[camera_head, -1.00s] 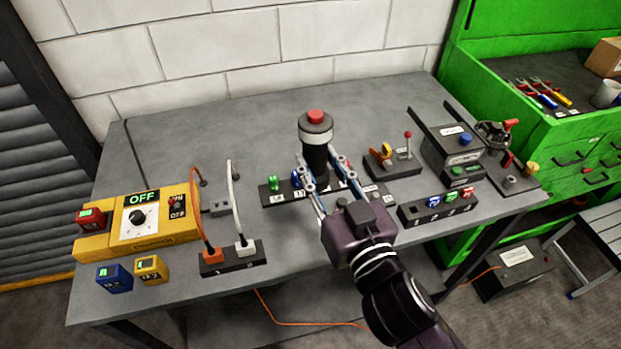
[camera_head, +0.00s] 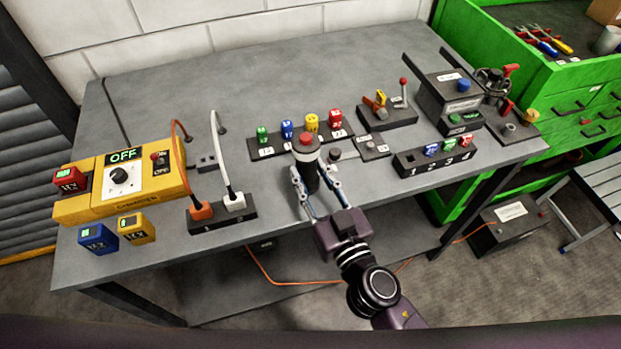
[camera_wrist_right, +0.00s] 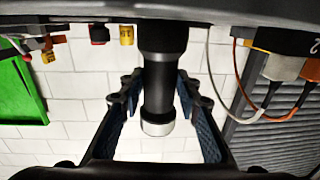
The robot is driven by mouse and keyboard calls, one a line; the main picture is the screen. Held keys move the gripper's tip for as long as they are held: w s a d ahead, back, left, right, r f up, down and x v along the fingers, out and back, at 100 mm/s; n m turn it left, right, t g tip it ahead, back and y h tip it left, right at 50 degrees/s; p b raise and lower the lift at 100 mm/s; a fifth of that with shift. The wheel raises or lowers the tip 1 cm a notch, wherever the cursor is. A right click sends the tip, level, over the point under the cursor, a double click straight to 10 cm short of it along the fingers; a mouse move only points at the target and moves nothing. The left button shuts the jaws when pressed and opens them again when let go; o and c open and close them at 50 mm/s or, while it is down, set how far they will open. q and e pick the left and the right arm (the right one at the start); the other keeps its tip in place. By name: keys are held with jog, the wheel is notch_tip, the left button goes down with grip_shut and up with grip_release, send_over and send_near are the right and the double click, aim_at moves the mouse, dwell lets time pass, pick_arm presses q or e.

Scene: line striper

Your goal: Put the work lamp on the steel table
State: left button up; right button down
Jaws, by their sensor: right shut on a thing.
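I cannot tell whether the lamp's base touches the table. My left gripper is not in view.
Behind the lamp is a rack (camera_head: 268,150) of coloured blocks. A yellow OFF box (camera_head: 120,180) and a socket strip (camera_head: 222,217) are to the left. A numbered holder (camera_head: 435,158) and a lever unit (camera_head: 388,112) are to the right. The table's back left is bare.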

jog(key=shift+f, duration=0.15)
jog(key=c, duration=1.8)
grip_release()
jog(key=shift+f, duration=0.1)
jog(key=shift+c, duration=0.2)
jog(key=o, duration=0.4)
jog(key=shift+r, duration=0.2)
jog(key=b+v, duration=0.6)
jog(key=v, duration=0.6)
jog(key=shift+f, duration=0.1)
